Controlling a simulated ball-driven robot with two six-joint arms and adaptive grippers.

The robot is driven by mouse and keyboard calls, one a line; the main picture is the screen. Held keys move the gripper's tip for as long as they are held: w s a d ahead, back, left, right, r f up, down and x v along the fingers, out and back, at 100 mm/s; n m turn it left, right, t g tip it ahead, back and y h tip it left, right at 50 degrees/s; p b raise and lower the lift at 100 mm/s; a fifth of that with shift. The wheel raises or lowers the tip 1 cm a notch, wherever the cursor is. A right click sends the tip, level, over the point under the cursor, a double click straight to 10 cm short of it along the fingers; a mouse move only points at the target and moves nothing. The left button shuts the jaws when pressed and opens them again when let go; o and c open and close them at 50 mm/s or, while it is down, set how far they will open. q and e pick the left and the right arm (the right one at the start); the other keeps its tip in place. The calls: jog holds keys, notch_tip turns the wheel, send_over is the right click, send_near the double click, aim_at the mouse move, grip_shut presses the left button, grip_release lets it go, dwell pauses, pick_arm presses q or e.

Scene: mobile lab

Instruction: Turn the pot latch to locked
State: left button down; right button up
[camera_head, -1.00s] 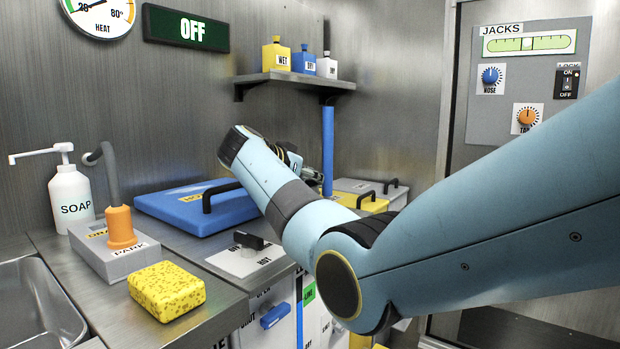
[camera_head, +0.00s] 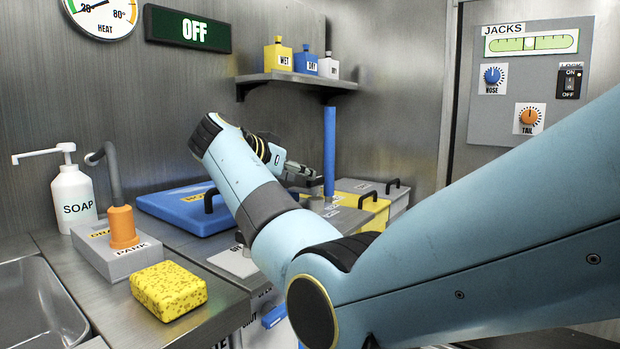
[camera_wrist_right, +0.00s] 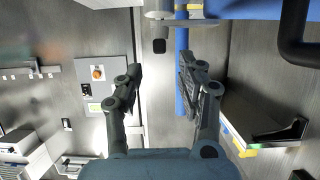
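My right gripper (camera_head: 306,178) is at the end of the arm from the right, beside the blue pole. In the right wrist view, its two fingers (camera_wrist_right: 160,72) are apart with nothing between them. A small dark knob (camera_wrist_right: 159,46) under a light-grey round part (camera_wrist_right: 172,14) shows just beyond the fingertips there; I cannot tell whether it is the pot latch. The latch's position cannot be made out. My left gripper is not in view.
The blue pole (camera_head: 329,150) rises beside the gripper, under the shelf (camera_head: 300,82) with bottles. A blue lid (camera_head: 170,208) and a yellow lidded box (camera_head: 378,208) with black handles lie near. The sponge (camera_head: 168,290), soap bottle (camera_head: 73,200) and sink (camera_head: 32,300) are left.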

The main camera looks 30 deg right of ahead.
jog(key=v, duration=0.6)
jog(key=shift+f, duration=0.1)
jog(key=shift+f, duration=0.1)
